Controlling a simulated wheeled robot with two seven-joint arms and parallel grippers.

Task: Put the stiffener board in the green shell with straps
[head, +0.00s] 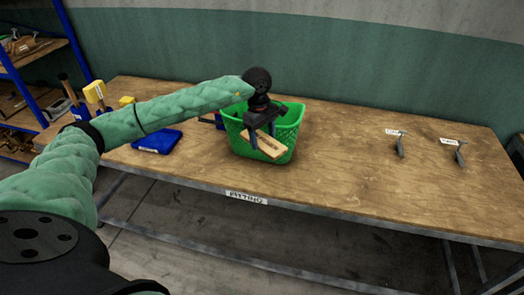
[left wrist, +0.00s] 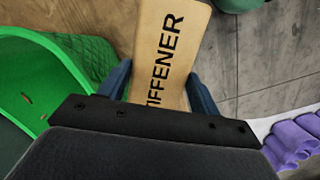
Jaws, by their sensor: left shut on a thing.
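The stiffener board (head: 267,147) is a flat light-wood piece with dark lettering; "IFFENER" shows in the left wrist view (left wrist: 178,45). My left gripper (head: 264,131) is shut on it, with a blue finger on each side in the left wrist view (left wrist: 161,86). The green shell (head: 288,115) is a perforated basket with an open top, standing near the table's front edge. In the head view the board overlaps its front wall; in the left wrist view the shell (left wrist: 62,75) lies left of the board. I cannot tell whether they touch. Straps are not clearly visible. My right gripper is not in view.
On the wooden table (head: 345,160), a blue case (head: 158,140) lies left of the shell. Yellow-topped items (head: 95,92) stand at the far left. Two small tagged tools (head: 400,148) (head: 460,156) lie at the right. The table between shell and tools is clear.

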